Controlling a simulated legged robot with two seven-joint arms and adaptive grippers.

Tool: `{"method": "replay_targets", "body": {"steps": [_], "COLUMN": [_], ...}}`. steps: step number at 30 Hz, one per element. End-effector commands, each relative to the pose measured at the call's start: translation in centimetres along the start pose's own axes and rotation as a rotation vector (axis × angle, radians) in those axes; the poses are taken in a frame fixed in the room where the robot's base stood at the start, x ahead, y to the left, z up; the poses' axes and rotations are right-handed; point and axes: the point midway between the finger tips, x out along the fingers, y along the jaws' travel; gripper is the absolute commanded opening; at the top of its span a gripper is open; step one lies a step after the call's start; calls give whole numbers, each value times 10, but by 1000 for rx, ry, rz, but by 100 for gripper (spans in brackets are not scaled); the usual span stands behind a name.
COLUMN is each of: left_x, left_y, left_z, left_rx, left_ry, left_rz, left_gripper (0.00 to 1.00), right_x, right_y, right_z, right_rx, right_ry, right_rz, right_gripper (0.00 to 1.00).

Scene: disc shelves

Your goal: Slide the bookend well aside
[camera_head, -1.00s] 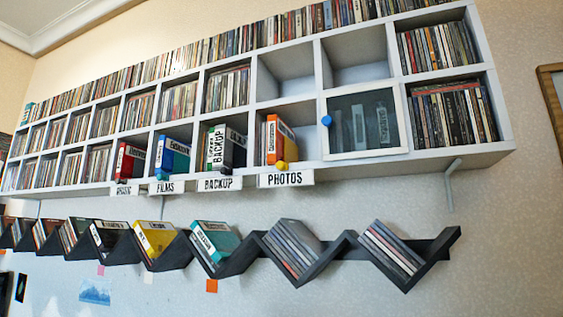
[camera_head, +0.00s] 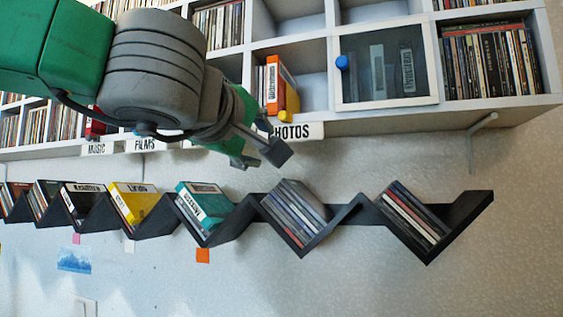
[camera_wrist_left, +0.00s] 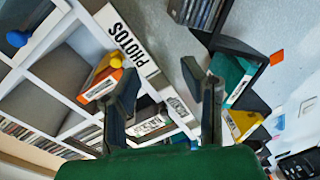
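My left gripper (camera_head: 260,157) comes in from the left, in front of the shelf edge and a little below the PHOTOS sign (camera_head: 296,131). In the left wrist view its two fingers (camera_wrist_left: 161,84) stand apart with nothing between them. An orange case (camera_head: 286,80) with a white label stands in the cubby above that sign. A small yellow knob (camera_head: 286,116) sits at its foot; both also show in the left wrist view, as the case (camera_wrist_left: 98,86) and the knob (camera_wrist_left: 115,62). I cannot tell for certain which piece is the bookend. My arm hides the BACKUP cubby in the head view.
A glass door (camera_head: 384,66) with a blue knob (camera_head: 342,62) closes the cubby to the right. A black zigzag shelf (camera_head: 350,212) with discs and a teal case (camera_head: 203,207) runs below. The cubby space right of the orange case is empty.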

Motion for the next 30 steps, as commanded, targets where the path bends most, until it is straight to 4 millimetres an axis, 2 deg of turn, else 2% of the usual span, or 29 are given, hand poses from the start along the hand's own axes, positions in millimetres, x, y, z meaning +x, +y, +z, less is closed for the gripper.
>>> {"method": "replay_targets", "body": {"steps": [1,3,6,8,14,24,30], "left_x": [-17,-32,-41,-38,-7,62,86], "left_y": [27,49,63,65,67,73,75], "left_z": [-4,-7,-8,-8,-6,-7,-8], "left_rx": [-31,-59,-78,-81,-79,-80,-80], "left_ry": [-1,-6,-10,-12,-12,-11,-12], "left_rz": [36,65,82,84,80,82,83], "left_gripper": [37,37,37,37,37,37,37], "right_x": [-1,-1,-1,-2,-4,-13,-17], "right_y": [0,0,0,0,0,0,0], "right_z": [0,0,0,0,0,0,-1], "right_rx": [0,0,0,0,0,0,0], "right_ry": [0,0,-1,-1,-1,-1,-1], "right_rz": [0,0,0,0,0,0,0], "right_gripper": [40,40,40,40,40,40,40]}}
